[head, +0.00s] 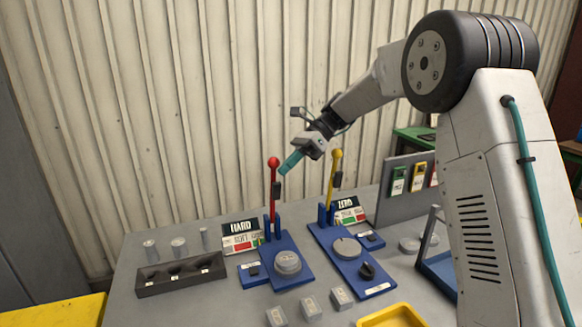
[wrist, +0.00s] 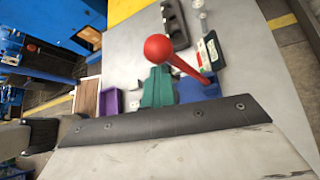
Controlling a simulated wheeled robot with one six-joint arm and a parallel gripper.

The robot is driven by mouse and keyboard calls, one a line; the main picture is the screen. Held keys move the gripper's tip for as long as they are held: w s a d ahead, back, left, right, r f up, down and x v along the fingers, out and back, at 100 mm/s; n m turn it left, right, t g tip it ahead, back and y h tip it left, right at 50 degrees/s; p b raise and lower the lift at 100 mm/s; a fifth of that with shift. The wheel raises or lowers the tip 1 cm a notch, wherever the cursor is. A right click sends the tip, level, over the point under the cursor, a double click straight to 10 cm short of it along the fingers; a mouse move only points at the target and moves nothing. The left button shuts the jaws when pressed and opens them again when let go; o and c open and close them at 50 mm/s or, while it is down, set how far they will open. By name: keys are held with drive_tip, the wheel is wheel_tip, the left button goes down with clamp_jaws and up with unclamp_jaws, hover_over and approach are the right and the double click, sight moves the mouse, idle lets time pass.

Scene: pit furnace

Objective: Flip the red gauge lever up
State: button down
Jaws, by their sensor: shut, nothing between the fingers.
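The red gauge lever (head: 272,190) stands roughly upright in the head view, its red ball knob at the top and its foot in a blue base (head: 289,262). My gripper (head: 290,163) has teal fingers, shut and empty, close to the right of the knob. In the wrist view the red lever (wrist: 187,69) slants from its large knob toward the blue base, and my teal gripper fingers (wrist: 158,88) show just below the knob. I cannot tell whether they touch the lever.
A yellow lever (head: 333,180) stands on another blue base to the right. A sign reading HARD (head: 241,238) stands left of the red lever. A dark tray (head: 180,275), metal weights (head: 311,308) and a yellow tray (head: 392,316) share the grey table. A ribbed wall is behind.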

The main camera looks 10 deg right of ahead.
drive_tip(key=shift+w+a+r, duration=0.25)
drive_tip(key=shift+w+r, duration=0.05)
drive_tip(key=shift+r, duration=0.05)
drive_tip(key=v, duration=0.7)
drive_tip(key=shift+d, duration=0.55)
drive_tip(key=shift+s+f, duration=0.1)
drive_tip(key=shift+f, duration=0.05)
